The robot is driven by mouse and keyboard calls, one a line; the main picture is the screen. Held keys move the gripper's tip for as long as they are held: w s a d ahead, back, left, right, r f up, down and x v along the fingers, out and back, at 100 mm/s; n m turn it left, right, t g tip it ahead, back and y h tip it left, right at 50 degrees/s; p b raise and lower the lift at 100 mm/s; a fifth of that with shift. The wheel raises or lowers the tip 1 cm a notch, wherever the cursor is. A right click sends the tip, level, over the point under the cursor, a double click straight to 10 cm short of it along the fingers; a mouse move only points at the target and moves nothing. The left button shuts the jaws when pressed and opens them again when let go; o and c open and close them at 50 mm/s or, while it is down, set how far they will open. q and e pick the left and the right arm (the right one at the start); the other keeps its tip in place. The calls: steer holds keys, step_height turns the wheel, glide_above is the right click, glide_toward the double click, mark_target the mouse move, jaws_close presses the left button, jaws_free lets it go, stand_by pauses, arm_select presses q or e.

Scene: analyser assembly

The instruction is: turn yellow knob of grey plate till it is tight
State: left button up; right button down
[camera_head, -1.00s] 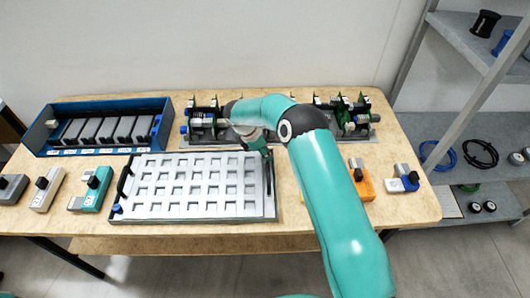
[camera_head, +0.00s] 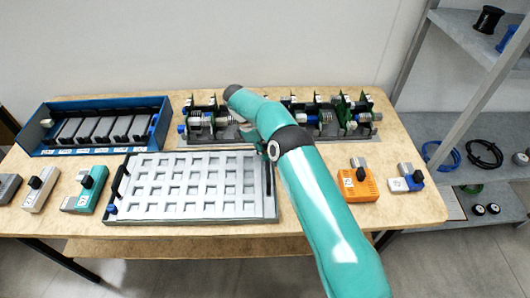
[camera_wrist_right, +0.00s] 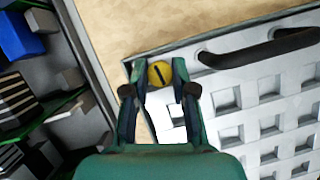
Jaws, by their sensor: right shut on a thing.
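The grey plate (camera_head: 205,216), with rows of square pockets and a black handle at each short side, lies flat on the wooden table. The yellow knob (camera_wrist_right: 159,73), round with a dark slot, sits at a corner of the plate in the right wrist view. My right gripper (camera_wrist_right: 159,88) points down at this corner and is shut on the knob, one finger on each side. In the head view, the knob is hidden and the gripper is mostly covered by my right arm, at the plate's far right corner. My left gripper is not in view.
Assemblies with green boards (camera_head: 335,118) stand close behind the plate. A blue crate (camera_head: 40,145) is at the back left. A teal device (camera_head: 85,193) stands left of the plate; an orange device (camera_head: 357,183) and a blue-white one (camera_head: 405,180) are to its right.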

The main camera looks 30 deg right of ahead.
steer(key=shift+m+y, duration=0.3)
steer(key=shift+m, duration=0.3)
steer(key=shift+w, duration=0.1)
steer(key=c, duration=0.9)
jaws_free()
